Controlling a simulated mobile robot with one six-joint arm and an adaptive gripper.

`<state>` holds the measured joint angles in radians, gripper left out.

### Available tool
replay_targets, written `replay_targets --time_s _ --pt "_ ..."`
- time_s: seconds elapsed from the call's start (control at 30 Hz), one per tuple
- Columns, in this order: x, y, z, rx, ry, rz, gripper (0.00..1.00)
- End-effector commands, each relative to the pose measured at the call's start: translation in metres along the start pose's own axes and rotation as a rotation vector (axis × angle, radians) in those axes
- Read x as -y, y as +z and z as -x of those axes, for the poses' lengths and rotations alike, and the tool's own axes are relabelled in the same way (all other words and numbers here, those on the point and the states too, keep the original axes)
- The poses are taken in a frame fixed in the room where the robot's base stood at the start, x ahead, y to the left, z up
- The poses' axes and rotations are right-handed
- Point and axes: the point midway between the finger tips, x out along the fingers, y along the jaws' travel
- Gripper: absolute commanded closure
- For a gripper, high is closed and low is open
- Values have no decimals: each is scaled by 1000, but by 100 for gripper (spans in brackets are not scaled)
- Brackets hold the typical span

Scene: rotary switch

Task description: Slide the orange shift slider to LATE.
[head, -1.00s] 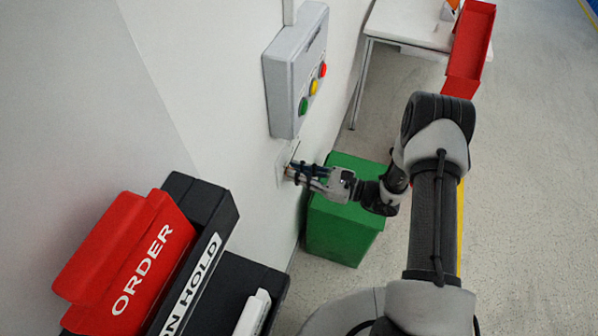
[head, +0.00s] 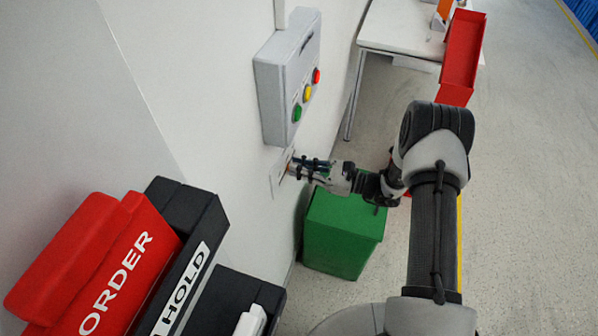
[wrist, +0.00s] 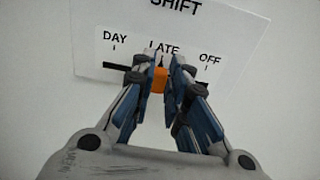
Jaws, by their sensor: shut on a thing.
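The white SHIFT panel (wrist: 207,29) is on the wall, with a dark slot and the labels DAY, LATE and OFF from left to right. The orange shift slider (wrist: 158,81) sits below the LATE label, close to its mark. My gripper (wrist: 159,76) is shut on the slider, one finger on each side, and the fingers hide part of the slot and the lower edge of LATE. In the head view my gripper (head: 293,166) reaches the small wall panel (head: 277,179), and the slider is too small there to read its position.
A grey box (head: 272,95) with green, yellow and red buttons is above the panel. A green bin (head: 340,236) stands below my gripper. Red and black order holders (head: 75,265) are at the lower left. A white table (head: 385,30) stands farther back.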

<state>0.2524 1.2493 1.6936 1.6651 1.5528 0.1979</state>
Motion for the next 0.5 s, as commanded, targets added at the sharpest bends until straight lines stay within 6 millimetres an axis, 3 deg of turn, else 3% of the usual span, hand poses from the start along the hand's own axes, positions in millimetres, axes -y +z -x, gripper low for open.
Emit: replay_targets --time_s 0.03,0.07,0.1,0.37,0.5 --pt "0 0 0 -2 -1 -1 100" --pt "0 0 0 -2 -1 0 85" --pt "0 0 0 -2 -1 0 83" --pt "0 0 0 -1 0 0 65" --pt "0 0 0 -1 0 0 65"
